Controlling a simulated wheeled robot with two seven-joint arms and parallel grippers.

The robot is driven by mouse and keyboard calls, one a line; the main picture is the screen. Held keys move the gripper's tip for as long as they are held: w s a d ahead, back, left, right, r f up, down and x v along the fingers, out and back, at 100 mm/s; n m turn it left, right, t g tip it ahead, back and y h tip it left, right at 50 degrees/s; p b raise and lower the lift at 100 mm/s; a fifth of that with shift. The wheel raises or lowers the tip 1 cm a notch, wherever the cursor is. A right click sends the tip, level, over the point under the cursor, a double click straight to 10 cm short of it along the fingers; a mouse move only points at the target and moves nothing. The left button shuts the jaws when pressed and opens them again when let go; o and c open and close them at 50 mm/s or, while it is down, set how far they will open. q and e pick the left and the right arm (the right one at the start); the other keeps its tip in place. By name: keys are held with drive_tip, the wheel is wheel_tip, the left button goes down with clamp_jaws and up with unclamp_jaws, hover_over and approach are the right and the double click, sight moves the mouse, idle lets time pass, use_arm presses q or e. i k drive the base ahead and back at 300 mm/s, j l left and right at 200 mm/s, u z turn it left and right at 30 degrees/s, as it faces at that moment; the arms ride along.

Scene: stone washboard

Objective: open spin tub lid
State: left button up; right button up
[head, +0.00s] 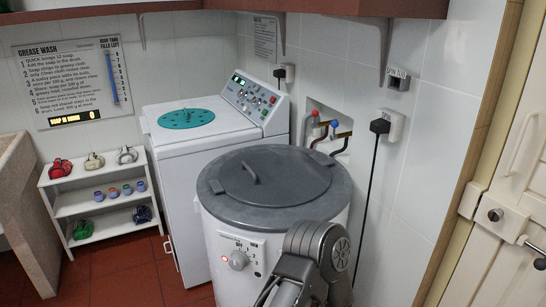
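The spin tub (215,232) is a round white drum standing in the middle of the head view. Its round grey lid (290,180) lies flat on top and looks closed. A raised bar handle (250,173) runs across the left part of the lid, and a small tab (216,186) sits at its left rim. The tub's front has a dial (238,260) and a lit red light (226,287). A dark grey link of one of my arms rises from the bottom edge in front of the tub's right side. Neither gripper's fingers show.
A white washer (185,165) with a teal disc stands close behind left. Pipes with taps (325,133) and a plugged cord (375,160) are on the wall behind right. A low white shelf (100,205) is at left. A white door (510,200) is at right.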

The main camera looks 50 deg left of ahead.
sight(275, 177)
drive_tip(key=k+j, duration=0.1)
drive_tip(key=j, duration=0.3)
drive_tip(key=j+z, duration=0.15)
drive_tip(key=j, duration=0.25)
drive_tip(key=k+j, duration=0.15)
drive_tip(key=j, duration=0.25)
drive_tip(key=k+j+z, duration=0.15)
drive_tip(key=j, duration=0.65)
drive_tip(key=k+j+z, duration=0.15)
drive_tip(key=j, duration=0.2)
drive_tip(key=k+j, duration=0.2)
drive_tip(key=j, duration=0.2)
drive_tip(key=k+j, duration=0.1)
drive_tip(key=j, duration=0.25)
drive_tip(key=k+j, duration=0.15)
drive_tip(key=j, duration=0.2)
drive_tip(key=k+j, duration=0.1)
drive_tip(key=j, duration=0.25)
drive_tip(key=k+j, duration=0.1)
drive_tip(key=j, duration=0.25)
drive_tip(key=k+j, duration=0.15)
drive_tip(key=j, duration=0.2)
drive_tip(key=z, duration=0.05)
